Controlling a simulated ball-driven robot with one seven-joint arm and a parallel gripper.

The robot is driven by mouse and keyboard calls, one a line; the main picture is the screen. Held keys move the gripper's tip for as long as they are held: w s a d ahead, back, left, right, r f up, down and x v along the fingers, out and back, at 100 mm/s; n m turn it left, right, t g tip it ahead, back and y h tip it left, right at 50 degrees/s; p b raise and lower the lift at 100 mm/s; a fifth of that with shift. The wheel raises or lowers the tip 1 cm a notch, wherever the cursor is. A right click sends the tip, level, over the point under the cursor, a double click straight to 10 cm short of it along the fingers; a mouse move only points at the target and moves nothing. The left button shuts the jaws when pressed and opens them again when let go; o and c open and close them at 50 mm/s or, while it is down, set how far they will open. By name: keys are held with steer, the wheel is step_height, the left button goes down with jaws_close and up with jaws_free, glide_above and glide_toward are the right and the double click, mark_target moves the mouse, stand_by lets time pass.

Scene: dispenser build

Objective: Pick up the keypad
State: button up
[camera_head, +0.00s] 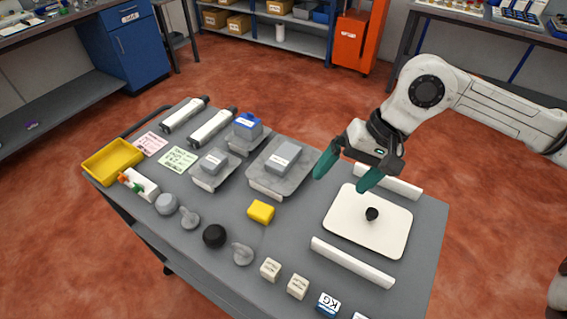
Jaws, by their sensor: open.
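My gripper (343,181) has two green fingers, spread apart and empty. It hangs at the right end of the grey worktable (290,215), just behind and left of a white plate (345,235) with a black knob (372,214). No keys show clearly on any object, so I cannot tell which one is the keypad. Small candidates are a cream block (270,269) with dark print, a similar block (298,286) beside it, and a blue and white block (327,304) along the front edge. A yellow block (261,212) lies left of the plate.
Two white bars (352,262) flank the plate. Grey boxes on trays (268,188) stand left of my gripper. A yellow bin (112,160), white cylinders (212,127) and several rounded parts (214,235) fill the left and front. Bare tabletop shows around the yellow block.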

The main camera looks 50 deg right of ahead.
steer(key=w+a+r+m+t+y+b, duration=0.3)
steer(key=w+r+m+t+y, duration=0.5)
steer(key=w+r, duration=0.9)
steer(key=w+d+r+m+t+h+b, duration=0.1)
steer(key=w+d+r+m+t+h, duration=0.35)
steer(key=d+m, duration=0.35)
steer(key=w+d+r+m+t+h, duration=0.45)
steer(key=w+d+m+h, duration=0.2)
steer(key=m, duration=0.45)
steer(key=w+d+f+m+g+h+b, duration=0.1)
steer(key=w+d+f+m+g+h, duration=0.15)
steer(key=d+f+m+h, duration=0.3)
steer(key=m+g+y+b, duration=0.3)
steer(key=m+g+y, duration=0.5)
steer(key=g, duration=1)
glide_toward(284, 154)
steer(key=shift+a+f+m+h, duration=0.3)
steer(key=shift+f+m+h, duration=0.15)
steer(key=shift+f, duration=0.1)
steer(key=shift+a+f+m+h, duration=0.3)
steer(key=shift+a+f+h, duration=0.1)
steer(key=shift+f, duration=0.1)
steer(key=f, duration=0.2)
steer(key=a+f, duration=0.1)
steer(key=f, duration=0.2)
steer(key=shift+a+p, duration=0.1)
steer(key=shift+p, duration=0.2)
steer(key=shift+f, duration=0.6)
